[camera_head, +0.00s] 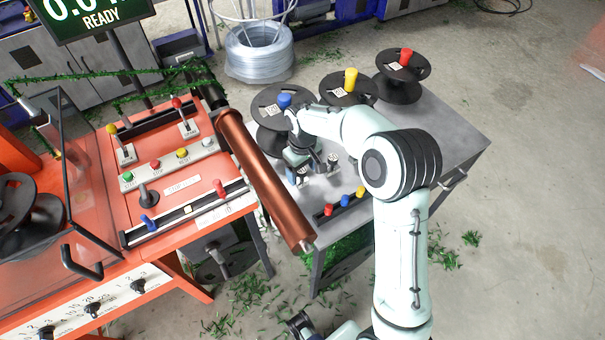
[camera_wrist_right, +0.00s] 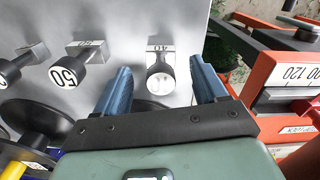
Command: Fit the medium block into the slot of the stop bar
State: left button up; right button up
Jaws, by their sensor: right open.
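Several blocks with dark knobs stand on the grey cart top. In the right wrist view, one block (camera_wrist_right: 160,48) is labelled 40, and another block (camera_wrist_right: 84,52) with a knob marked 50 stands to its left. A third block (camera_wrist_right: 32,52) stands farther left, its label unreadable. My right gripper (camera_wrist_right: 160,66) is open, with its blue fingers on either side of the 40 block in the picture; I see no contact. In the head view the right gripper (camera_head: 301,170) points down over the cart. The stop bar appears to be the rail (camera_head: 180,216) on the orange machine.
Black spools (camera_head: 268,105) with coloured knobs stand along the cart's back. A rack (camera_head: 343,203) with red, blue and yellow knobs lies at its front edge. A copper roller (camera_head: 262,175) lies between the machine and the cart. The cart's right side is clear.

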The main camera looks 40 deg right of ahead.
aim_at(302, 171)
notch_tip(302, 171, up, 9)
jog(key=shift+r+p, duration=0.1)
jog(key=shift+p, duration=0.4)
